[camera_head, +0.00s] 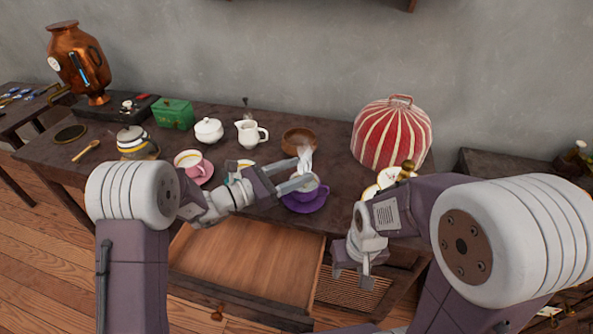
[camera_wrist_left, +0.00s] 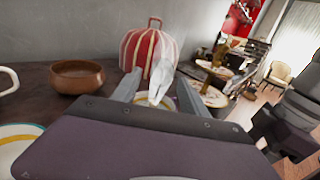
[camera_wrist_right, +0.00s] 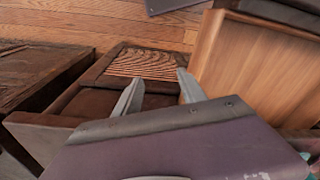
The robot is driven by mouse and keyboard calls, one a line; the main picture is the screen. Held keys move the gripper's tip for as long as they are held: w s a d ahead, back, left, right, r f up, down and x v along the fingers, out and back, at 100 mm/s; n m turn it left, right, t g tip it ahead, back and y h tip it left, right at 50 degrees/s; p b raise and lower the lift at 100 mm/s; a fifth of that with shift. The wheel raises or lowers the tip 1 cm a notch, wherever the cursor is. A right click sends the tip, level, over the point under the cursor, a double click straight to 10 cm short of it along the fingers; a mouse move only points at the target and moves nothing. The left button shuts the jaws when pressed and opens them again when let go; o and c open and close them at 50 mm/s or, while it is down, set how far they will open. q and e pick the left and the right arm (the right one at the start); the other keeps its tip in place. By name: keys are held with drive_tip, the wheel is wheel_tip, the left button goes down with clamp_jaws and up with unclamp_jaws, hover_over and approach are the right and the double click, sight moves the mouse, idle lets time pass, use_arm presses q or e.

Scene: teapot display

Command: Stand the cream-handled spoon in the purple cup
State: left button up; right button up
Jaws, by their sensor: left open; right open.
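The purple cup (camera_head: 308,196) stands upright on a purple saucer (camera_head: 304,207) near the table's front edge, partly hidden by my left gripper. My left gripper (camera_head: 307,171) is open, its fingers reaching over the cup. A pale upright shape (camera_head: 304,157) rises at the cup between the fingertips; it also shows in the left wrist view (camera_wrist_left: 163,82). I cannot tell whether it is the cream spoon handle or steam. A golden-brown spoon (camera_head: 87,150) lies on the table at far left. My right gripper (camera_head: 352,276) is open and empty, in front of the table's edge.
An open, empty wooden drawer (camera_head: 245,265) juts out below the table. A pink cup and saucer (camera_head: 203,172), brown bowl (camera_head: 299,141), white jug (camera_head: 250,133) and red-striped cosy (camera_head: 392,135) stand around the purple cup. A copper urn (camera_head: 78,62) is at the back left.

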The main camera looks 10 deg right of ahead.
use_arm(q)
drive_tip(key=p+v, duration=0.1)
drive_tip(key=v, duration=0.7)
drive_tip(key=shift+s+a, duration=0.2)
drive_tip(key=shift+a, duration=0.15)
drive_tip(key=shift+f, duration=0.1)
idle(0.4)
